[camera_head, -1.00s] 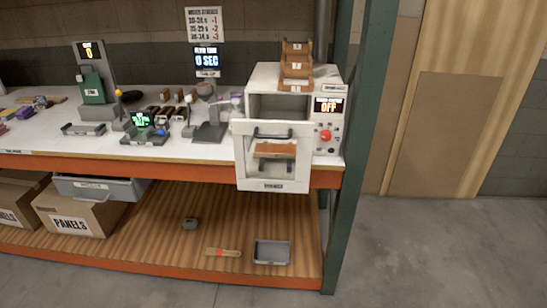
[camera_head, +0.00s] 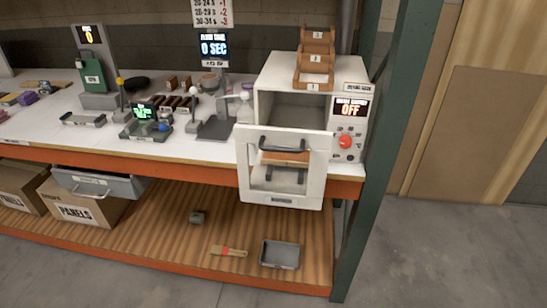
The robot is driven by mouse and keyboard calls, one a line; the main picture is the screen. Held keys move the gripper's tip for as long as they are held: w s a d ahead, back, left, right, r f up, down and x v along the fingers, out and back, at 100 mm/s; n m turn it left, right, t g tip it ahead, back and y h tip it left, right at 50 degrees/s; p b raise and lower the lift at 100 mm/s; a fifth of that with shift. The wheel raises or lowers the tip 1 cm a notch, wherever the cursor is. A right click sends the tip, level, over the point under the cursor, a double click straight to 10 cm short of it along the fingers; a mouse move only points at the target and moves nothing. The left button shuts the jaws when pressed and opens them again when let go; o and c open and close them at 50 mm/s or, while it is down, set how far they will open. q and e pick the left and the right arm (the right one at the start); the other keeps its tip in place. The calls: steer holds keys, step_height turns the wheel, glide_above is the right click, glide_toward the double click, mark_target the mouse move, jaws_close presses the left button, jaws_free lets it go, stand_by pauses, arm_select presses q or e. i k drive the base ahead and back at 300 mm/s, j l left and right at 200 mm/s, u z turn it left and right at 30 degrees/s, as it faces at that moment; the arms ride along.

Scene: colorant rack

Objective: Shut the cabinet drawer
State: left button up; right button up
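The white cabinet (camera_head: 272,72) stands at the right end of the workbench. Its drawer is pulled out toward me. The white drawer front (camera_head: 247,170) has a window and a dark curved handle (camera_head: 283,147) near its top. Behind the front, the cabinet's opening shows dark and open. A brown block (camera_head: 285,157) shows behind the handle. Neither my left nor my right gripper is in view.
A control panel with a display reading OFF (camera_head: 350,107) and a red knob (camera_head: 345,141) is on the cabinet's right. A wooden stepped rack (camera_head: 314,60) sits on top. A green post (camera_head: 385,150) stands right of the bench. Floor in front is clear.

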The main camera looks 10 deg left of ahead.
mark_target(271, 185)
steer(key=i+l+u, duration=0.15)
steer(key=i+u, duration=0.15)
steer(key=i+l+u, duration=0.25)
steer(key=i, duration=0.25)
